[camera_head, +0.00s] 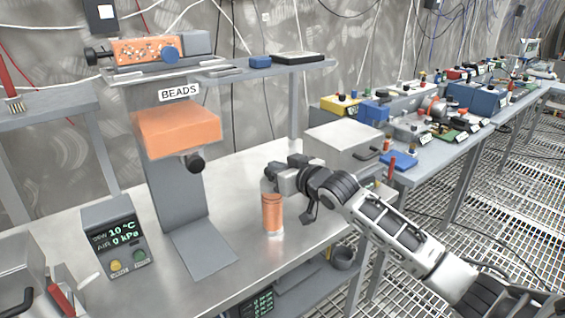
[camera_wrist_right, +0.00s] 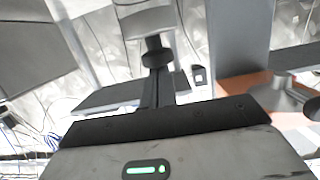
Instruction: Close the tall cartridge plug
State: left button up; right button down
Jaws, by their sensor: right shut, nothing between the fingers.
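The tall cartridge (camera_head: 272,215) is an orange cylinder standing upright on the steel bench, with a pale band at its base. A grey piece, which looks like its plug (camera_head: 268,187), is at its top; whether it is seated or raised I cannot tell. My right gripper (camera_head: 272,174) is at the cartridge's top, shut with nothing held. It partly hides the top, and contact is unclear. In the right wrist view the shut fingers (camera_wrist_right: 156,55) point away from the camera. My left gripper is not in view.
The BEADS stand (camera_head: 177,128), with an orange block and black knob, rises left of the cartridge. A display box (camera_head: 115,240) reads 10 °C and 0 kPa. A grey box (camera_head: 342,145) stands behind my right arm. Bench between stand and cartridge is clear.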

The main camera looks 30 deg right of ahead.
jog(key=shift+s+f, duration=0.1)
jog(key=shift+f, duration=0.35)
jog(key=shift+r, duration=0.2)
notch_tip(320, 180, up, 4)
jog(key=p, duration=0.3)
jog(key=shift+f, duration=0.15)
jog(key=r+b+v, duration=0.1)
jog(key=b+v, duration=0.1)
jog(key=v, duration=0.8)
jog(key=s+a+f+g, duration=0.1)
jog(key=s+a+f, duration=0.25)
jog(key=f, duration=0.65)
jog(key=s+a+f+g, duration=0.25)
jog(key=s+f, duration=0.25)
jog(key=f, duration=0.4)
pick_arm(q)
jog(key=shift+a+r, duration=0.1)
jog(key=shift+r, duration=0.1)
pick_arm(e)
jog(key=s+a+f+g, duration=0.1)
jog(key=s+a+f, duration=0.3)
jog(key=s+f, duration=0.2)
jog(key=s+a+f+g, duration=0.1)
jog(key=s+a+f, duration=0.3)
jog(key=s+f, duration=0.2)
jog(key=shift+s+a, duration=0.3)
jog(key=shift+s, duration=0.85)
